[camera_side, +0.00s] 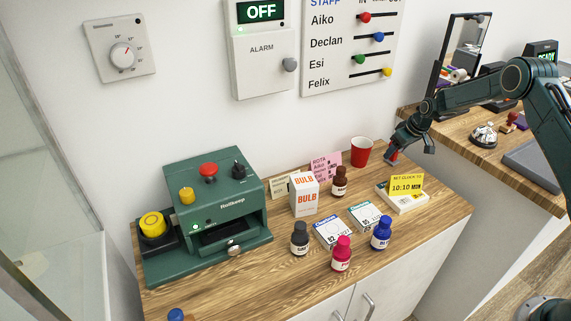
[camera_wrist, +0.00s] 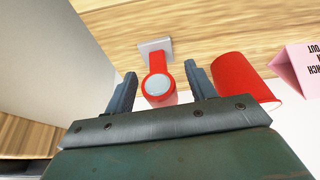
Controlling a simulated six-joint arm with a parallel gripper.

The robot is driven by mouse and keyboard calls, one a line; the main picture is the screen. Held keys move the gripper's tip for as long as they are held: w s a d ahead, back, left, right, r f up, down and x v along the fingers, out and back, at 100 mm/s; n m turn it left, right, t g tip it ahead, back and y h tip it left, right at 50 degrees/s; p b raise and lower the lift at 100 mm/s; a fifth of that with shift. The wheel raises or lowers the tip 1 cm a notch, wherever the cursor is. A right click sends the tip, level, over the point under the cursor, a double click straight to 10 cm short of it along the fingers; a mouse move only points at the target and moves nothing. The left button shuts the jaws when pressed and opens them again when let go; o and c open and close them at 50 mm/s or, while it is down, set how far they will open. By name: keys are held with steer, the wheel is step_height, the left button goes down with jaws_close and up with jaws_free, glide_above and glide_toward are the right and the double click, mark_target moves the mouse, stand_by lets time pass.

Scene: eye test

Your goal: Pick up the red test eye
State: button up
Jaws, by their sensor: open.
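The red test eye (camera_wrist: 157,85) shows in the wrist view as a red ring around a pale grey disc, with a red stem and a small square grey base (camera_wrist: 160,44). My gripper (camera_wrist: 161,74) is open, with one finger on each side of the red ring and a gap visible on both sides. In the side view my gripper (camera_side: 409,155) is over the back right of the wooden counter. Only a small red part of the test eye (camera_side: 393,157) shows there, mostly hidden by a finger.
A red cup (camera_side: 362,151) stands close to the left of my gripper; in the wrist view it (camera_wrist: 243,84) is just right of the right finger. A pink card (camera_side: 326,166), a brown bottle (camera_side: 339,183) and a yellow card (camera_side: 406,185) are nearby. The counter's right front is clear.

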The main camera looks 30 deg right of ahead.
steer(key=shift+w+f, duration=0.3)
steer(key=shift+f, duration=0.35)
steer(key=c, duration=1.1)
steer(key=shift+r, duration=0.15)
step_height(320, 180, up, 20)
steer(key=shift+f, duration=0.1)
stand_by(0.4)
